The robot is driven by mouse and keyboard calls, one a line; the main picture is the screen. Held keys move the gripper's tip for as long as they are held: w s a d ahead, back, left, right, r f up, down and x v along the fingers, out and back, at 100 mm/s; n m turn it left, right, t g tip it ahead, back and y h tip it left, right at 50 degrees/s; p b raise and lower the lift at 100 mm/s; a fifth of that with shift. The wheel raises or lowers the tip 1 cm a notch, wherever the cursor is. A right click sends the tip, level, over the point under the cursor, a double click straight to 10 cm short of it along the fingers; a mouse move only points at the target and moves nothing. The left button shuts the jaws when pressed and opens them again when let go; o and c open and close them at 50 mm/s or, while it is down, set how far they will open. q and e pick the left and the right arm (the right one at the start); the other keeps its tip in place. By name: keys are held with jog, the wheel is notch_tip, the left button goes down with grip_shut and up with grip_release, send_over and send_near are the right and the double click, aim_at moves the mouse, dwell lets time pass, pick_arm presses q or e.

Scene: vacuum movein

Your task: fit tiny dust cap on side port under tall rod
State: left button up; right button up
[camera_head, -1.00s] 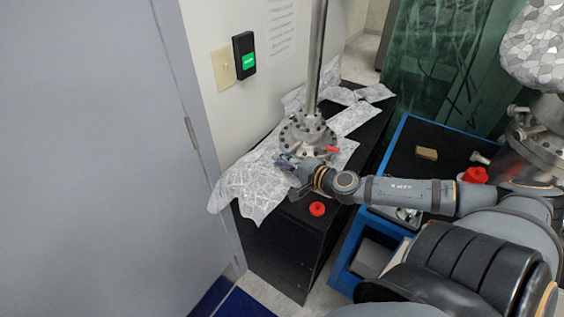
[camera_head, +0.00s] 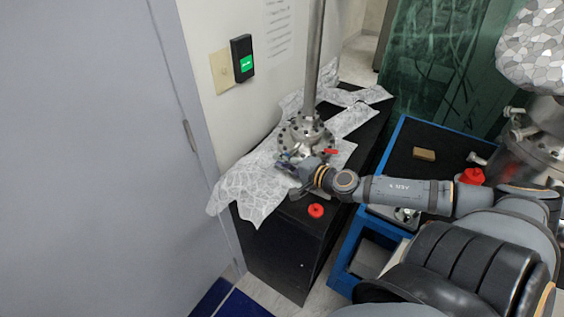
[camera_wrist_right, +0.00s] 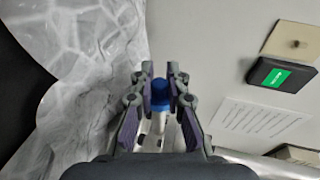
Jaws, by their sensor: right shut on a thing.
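The tall rod (camera_head: 315,65) stands upright on a round bolted metal flange assembly (camera_head: 304,132) on the black cabinet. My right gripper (camera_head: 291,162) is low at the front of this assembly, just under the rod. In the right wrist view, my right gripper (camera_wrist_right: 159,82) is shut on a tiny blue dust cap (camera_wrist_right: 159,93) between its fingertips. A pale metal stub (camera_wrist_right: 158,122) shows just below the cap; I cannot tell whether the two touch. The side port is not clear in the head view, where the gripper covers that area. My left gripper is not in view.
Crinkled foil (camera_head: 250,182) lies under the assembly. A red cap (camera_head: 316,211) lies on the black cabinet (camera_head: 285,245). A red lever (camera_head: 331,152) is beside the gripper. A blue-edged cart (camera_head: 398,140) stands at right, a grey door (camera_head: 90,150) at left.

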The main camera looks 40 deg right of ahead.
jog(key=o, duration=0.8)
jog(key=shift+a, duration=0.1)
